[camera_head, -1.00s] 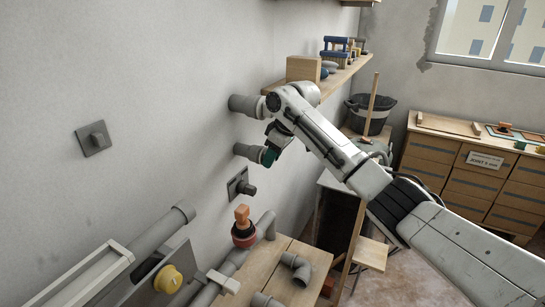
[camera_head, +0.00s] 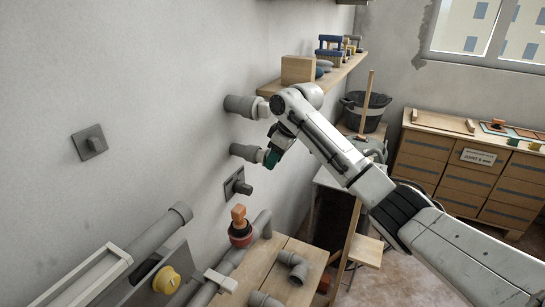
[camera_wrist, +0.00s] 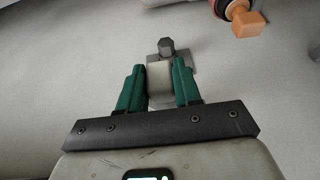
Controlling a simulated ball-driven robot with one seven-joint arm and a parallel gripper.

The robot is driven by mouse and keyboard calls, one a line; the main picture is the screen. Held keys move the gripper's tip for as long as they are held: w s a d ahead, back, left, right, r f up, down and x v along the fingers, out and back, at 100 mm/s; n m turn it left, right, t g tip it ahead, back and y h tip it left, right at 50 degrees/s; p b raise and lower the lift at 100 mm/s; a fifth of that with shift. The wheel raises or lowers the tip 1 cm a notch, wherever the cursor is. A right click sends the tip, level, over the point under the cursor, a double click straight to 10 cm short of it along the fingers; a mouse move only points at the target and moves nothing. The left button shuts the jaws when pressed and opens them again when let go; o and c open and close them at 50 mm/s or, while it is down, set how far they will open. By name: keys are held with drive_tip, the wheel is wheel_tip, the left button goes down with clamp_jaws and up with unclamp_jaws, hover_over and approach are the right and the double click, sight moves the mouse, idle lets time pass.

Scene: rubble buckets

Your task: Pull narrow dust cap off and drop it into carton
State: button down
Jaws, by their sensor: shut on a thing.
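Two grey pipe stubs stick out of the wall at the left, a wider upper one (camera_head: 241,106) and a narrower lower one (camera_head: 244,151). My gripper (camera_head: 270,157) is at the open end of the lower stub. Its green fingers are shut on a pale grey cap, the narrow dust cap (camera_wrist: 160,82), seen between them in the wrist view. I cannot tell whether the cap is still seated in the stub. A tan box (camera_head: 298,69) stands on the shelf; I cannot tell whether it is the carton.
A wall plate with a dark knob (camera_head: 237,185) is just below my gripper. An orange-topped red fitting (camera_head: 240,230) stands on pipework below. A wooden bench (camera_head: 262,262) holds loose pipe elbows. A shelf (camera_head: 345,72) is above; a black bucket (camera_head: 364,112) stands behind.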

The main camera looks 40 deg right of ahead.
drive_tip(key=shift+s+d+p, duration=0.15)
drive_tip(key=shift+s+p, duration=0.15)
drive_tip(key=shift+s, duration=0.2)
drive_tip(key=s+p, duration=0.1)
drive_tip(key=s+d+p, duration=0.1)
drive_tip(key=s, duration=0.1)
idle(0.6)
drive_tip(key=shift+d, duration=0.1)
